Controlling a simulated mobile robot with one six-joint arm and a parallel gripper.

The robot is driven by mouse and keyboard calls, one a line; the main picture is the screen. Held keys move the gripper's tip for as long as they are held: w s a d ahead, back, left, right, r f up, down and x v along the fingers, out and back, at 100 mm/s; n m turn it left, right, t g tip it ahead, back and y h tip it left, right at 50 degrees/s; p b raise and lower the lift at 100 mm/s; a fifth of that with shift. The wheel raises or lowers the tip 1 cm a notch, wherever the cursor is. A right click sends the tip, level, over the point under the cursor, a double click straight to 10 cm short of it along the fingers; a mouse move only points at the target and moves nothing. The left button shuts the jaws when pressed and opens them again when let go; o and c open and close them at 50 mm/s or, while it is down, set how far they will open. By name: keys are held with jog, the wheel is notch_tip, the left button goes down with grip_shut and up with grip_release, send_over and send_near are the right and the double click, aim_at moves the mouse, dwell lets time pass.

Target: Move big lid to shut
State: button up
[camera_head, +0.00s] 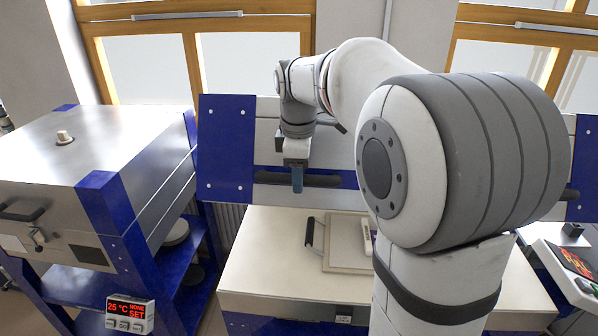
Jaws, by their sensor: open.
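The big lid (228,150) stands raised and upright behind the light worktop. It is a wide grey panel with blue ends and a blue strip, and my arm hides much of its middle and right. A dark bar handle (325,181) runs along its lower front. My gripper (296,180) points down at the left part of this handle, with its jaws open. A finger overlaps the handle in the picture. I cannot tell whether it touches the handle or whether the bar lies between the jaws.
The light worktop (262,265) below the lid holds a flat square board (345,262) with a dark handle. A closed grey and blue kiln (60,170) stands at the left, with a red-lit controller (130,312). Another lit panel (572,262) is at the right. Windows are behind.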

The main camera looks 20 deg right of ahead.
jog(key=shift+c, duration=0.6)
grip_shut()
